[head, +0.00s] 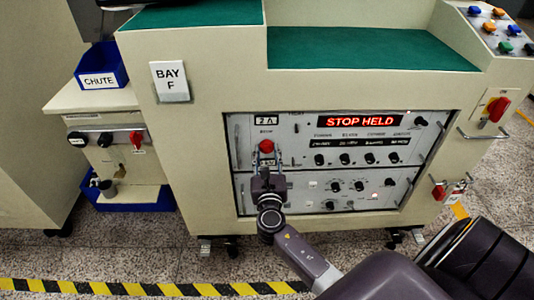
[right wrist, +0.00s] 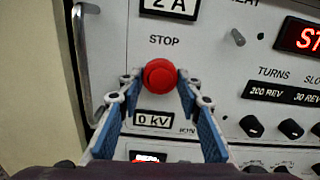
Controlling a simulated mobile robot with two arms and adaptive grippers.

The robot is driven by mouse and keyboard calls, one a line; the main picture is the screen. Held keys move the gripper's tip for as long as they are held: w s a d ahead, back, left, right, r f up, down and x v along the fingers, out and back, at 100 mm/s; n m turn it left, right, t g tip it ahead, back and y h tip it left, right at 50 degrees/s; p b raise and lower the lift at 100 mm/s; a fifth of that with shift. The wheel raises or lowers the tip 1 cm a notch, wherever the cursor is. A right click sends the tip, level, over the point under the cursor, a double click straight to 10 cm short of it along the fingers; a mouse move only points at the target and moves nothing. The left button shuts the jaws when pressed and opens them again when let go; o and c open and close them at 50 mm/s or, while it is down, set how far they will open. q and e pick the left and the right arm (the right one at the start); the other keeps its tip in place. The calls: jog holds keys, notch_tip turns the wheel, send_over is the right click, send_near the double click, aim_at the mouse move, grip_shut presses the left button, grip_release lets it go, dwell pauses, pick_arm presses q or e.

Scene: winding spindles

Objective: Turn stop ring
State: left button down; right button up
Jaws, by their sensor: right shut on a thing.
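The red round stop button with its ring (head: 266,146) sits on the grey control panel under the label "2 A". In the right wrist view the red button (right wrist: 160,75) lies below the word "STOP" and above a "0 kV" label. My right gripper (head: 267,158) reaches up to it from below. In the right wrist view its two fingertips (right wrist: 159,82) are on either side of the button, shut on it. The ring's edge behind the red cap cannot be made out. My left gripper is not in view.
A panel handle (right wrist: 86,60) stands left of the button. A blue chute bin (head: 101,66) and a red rotary switch (head: 498,109) are farther away.

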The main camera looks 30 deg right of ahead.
jog(key=m+b, duration=0.2)
jog(key=m, duration=0.3)
jog(key=shift+f, duration=0.15)
jog(key=m+b, duration=0.2)
jog(key=m, duration=0.3)
jog(key=shift+a, duration=0.1)
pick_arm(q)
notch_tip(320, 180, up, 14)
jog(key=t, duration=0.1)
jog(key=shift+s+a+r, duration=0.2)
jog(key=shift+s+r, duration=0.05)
pick_arm(e)
jog(key=shift+m, duration=0.3)
jog(key=o, duration=1.2)
jog(key=shift+c, duration=0.2)
